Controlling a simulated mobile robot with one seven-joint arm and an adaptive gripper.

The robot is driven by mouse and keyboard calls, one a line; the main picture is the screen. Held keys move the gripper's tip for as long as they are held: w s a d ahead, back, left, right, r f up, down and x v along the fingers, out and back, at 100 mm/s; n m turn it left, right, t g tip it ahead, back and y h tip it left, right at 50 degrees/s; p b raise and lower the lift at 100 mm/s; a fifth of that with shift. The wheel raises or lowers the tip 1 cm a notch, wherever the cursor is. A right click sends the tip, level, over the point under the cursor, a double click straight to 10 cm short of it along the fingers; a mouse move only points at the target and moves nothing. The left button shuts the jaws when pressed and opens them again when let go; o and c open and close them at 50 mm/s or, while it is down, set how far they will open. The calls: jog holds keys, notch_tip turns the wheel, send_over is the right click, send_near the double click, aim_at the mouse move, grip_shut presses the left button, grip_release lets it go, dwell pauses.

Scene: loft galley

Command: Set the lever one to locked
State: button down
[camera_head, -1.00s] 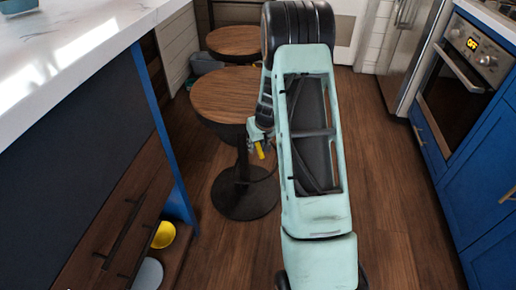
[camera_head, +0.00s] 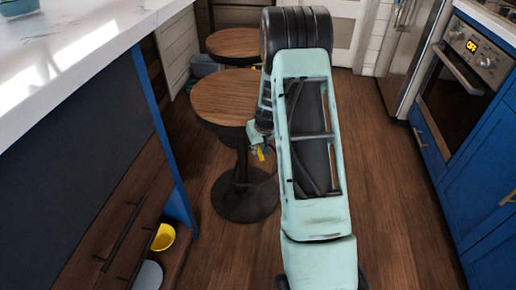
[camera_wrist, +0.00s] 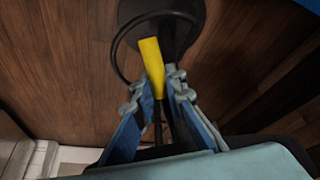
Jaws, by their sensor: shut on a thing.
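The lever has a yellow handle (camera_wrist: 152,62) on a thin dark stem, and it shows large in the wrist view. In the head view only a small bit of yellow (camera_head: 262,155) shows below the near stool's seat. My gripper (camera_wrist: 157,84) has its two blue-and-grey fingers on either side of the handle's lower part and is shut on it. The handle's upper end sticks out past the fingertips. My arm hides part of the area in the head view, and I cannot tell the lever's setting.
The near round stool (camera_head: 236,98) has a wooden seat and a black round base (camera_head: 245,200). A second stool (camera_head: 234,43) stands behind it. The island (camera_head: 70,150) is at left, with a yellow bowl (camera_head: 163,237) low down. Blue cabinets and an oven (camera_head: 455,90) line the right.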

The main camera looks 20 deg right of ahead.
jog(key=shift+s+a+r+g+p, duration=0.15)
jog(key=shift+r+g+p, duration=0.45)
jog(key=shift+p, duration=0.85)
jog(key=shift+s+d+r+g+p, duration=0.1)
jog(key=shift+r+g+p, duration=0.2)
jog(key=shift+r+p, duration=0.8)
jog(key=g+p, duration=0.1)
jog(key=p, duration=0.1)
jog(key=shift+r+p, duration=0.25)
jog(key=shift+p, duration=0.1)
jog(key=shift+s+r+g+p, duration=0.2)
jog(key=shift+r+g+p, duration=0.3)
jog(key=shift+g+p, duration=0.25)
jog(key=c, duration=1.9)
grip_release()
jog(key=shift+c, duration=0.2)
notch_tip(320, 180, up, 12)
jog(key=shift+s+a, duration=0.2)
